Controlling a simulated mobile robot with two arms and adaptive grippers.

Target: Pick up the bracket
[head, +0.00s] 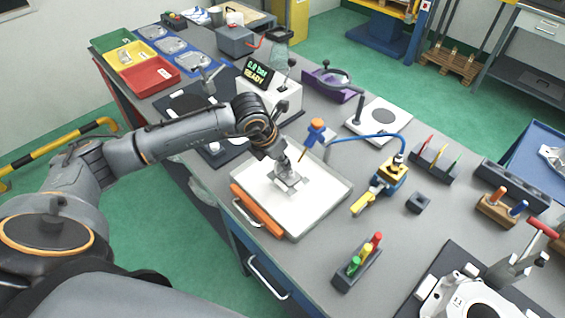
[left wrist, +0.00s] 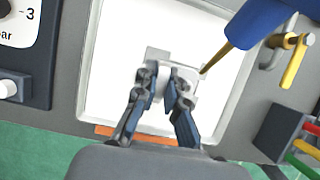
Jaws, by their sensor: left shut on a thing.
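The bracket (head: 291,184) is a small light-grey metal part on a white tray (head: 322,190) on the workbench. My left gripper (head: 284,173) reaches down over the tray and is shut on the bracket. In the left wrist view, the fingers of my left gripper (left wrist: 165,84) close on the middle of the bracket (left wrist: 158,55), and its flat grey plate shows beyond the fingertips. The fingers hide part of it. I cannot tell whether it touches the tray. My right gripper is not in view.
A blue-and-orange tool (head: 315,131) stands close behind the gripper. A display box (head: 270,95) is behind, a yellow-and-blue device (head: 390,176) to the right. Red, yellow and green bins (head: 152,77) stand far left.

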